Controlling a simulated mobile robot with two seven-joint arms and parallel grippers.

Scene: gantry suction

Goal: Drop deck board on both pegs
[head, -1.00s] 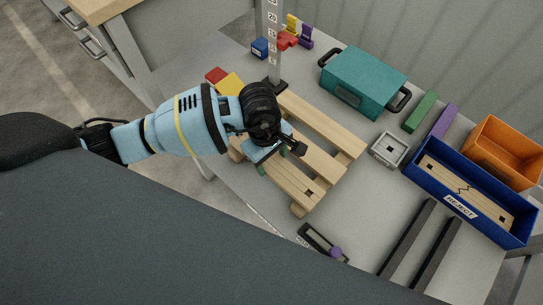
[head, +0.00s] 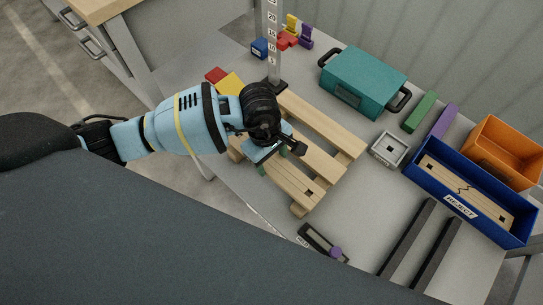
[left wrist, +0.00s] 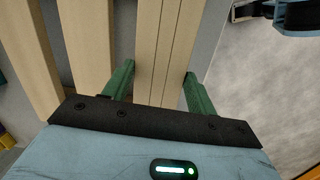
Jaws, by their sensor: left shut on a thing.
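A wooden pallet (head: 346,157) lies on the grey table, with pale deck boards across its bearers. My left gripper (head: 278,152) is over its near side, pointing down. It is shut on the near deck board (head: 296,189), which also shows in the left wrist view (left wrist: 162,45) between the two green fingers of the gripper (left wrist: 160,78). A small dark square shows near the board's right end. The board's other end is hidden by my arm, and I cannot tell whether it rests flat on the bearers. My right gripper is not in view.
A teal case (head: 365,80) stands behind the pallet. An upright scale post (head: 272,45) stands close beyond my gripper.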

